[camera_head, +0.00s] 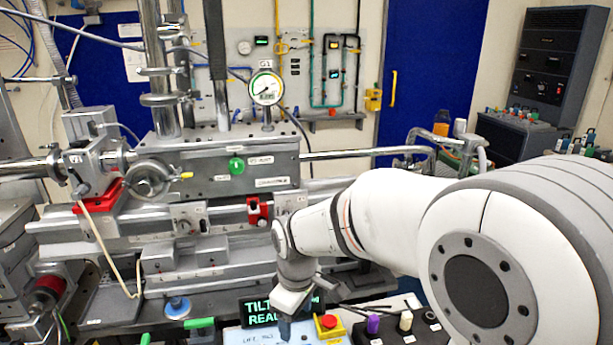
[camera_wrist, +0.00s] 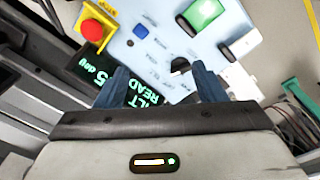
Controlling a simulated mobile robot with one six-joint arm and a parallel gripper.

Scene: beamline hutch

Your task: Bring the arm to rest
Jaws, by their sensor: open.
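My white arm (camera_head: 385,212) reaches in from the right in the head view and bends down over a light-blue control panel. My gripper (camera_head: 285,325) points down at the panel; in the wrist view its two blue-grey fingers (camera_wrist: 160,88) stand apart with nothing between them. A small display with green text (camera_head: 268,309) is just beside the gripper, and it also shows behind the fingers in the wrist view (camera_wrist: 90,72). I cannot tell whether the fingertips touch the panel.
A red emergency button on a yellow base (camera_head: 328,322) is close to the gripper. Behind stands beamline gear with a round gauge (camera_head: 266,88). A horizontal pipe (camera_head: 365,152) runs behind my arm.

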